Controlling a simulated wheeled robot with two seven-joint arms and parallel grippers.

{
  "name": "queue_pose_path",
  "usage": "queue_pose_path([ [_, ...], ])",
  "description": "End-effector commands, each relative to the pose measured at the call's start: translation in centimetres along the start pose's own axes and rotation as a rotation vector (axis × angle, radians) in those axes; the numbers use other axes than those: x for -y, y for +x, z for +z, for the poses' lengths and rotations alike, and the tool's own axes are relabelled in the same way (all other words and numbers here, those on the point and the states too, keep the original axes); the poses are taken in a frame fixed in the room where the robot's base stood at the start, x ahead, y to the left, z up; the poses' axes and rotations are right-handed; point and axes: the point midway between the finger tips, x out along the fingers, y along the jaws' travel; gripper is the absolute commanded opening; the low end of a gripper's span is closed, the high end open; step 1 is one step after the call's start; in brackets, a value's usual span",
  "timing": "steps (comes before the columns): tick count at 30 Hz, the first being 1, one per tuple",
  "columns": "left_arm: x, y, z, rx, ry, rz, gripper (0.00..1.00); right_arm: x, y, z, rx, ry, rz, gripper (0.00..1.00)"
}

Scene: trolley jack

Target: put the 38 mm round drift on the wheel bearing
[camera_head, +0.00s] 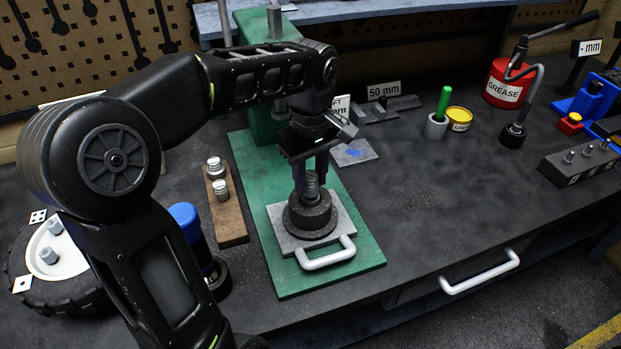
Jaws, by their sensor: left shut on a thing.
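My left gripper (311,188) points down over the green press base and is shut on a grey round drift (312,184). The drift is upright between the fingers, at the middle of the dark round wheel bearing (309,220). Its lower end is hard to make out, so I cannot tell whether it touches the bearing. The bearing sits on a grey plate (283,217) with a white handle. My right gripper is not in view.
A wooden block (231,226) with two silver round pieces stands left of the press base (352,269). A blue-topped tool (186,218) and a wheel (62,298) are further left. A red grease can (502,86) stands at the back right.

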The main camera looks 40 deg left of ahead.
Motion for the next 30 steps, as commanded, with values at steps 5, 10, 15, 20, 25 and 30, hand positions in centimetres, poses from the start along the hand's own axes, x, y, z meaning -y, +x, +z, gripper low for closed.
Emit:
queue_pose_path([
  [5,-0.03,0.75,-0.01,-0.001,0.0,0.002,0.0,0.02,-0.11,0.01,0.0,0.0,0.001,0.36],
  [10,-0.03,0.75,-0.01,-0.001,0.0,0.002,0.0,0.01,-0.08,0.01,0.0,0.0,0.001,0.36],
  [15,-0.01,1.11,0.02,0.0,0.0,0.001,0.36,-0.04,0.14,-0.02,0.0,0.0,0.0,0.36],
  [20,0.0,1.09,0.02,0.0,0.0,0.0,0.49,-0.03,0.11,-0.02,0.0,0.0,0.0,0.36],
  [25,0.0,1.08,0.01,0.0,0.0,0.0,0.55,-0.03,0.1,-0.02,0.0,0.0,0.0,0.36],
  [30,0.0,0.97,0.01,0.0,0.0,0.0,0.55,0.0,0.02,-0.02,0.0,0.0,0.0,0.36],
])
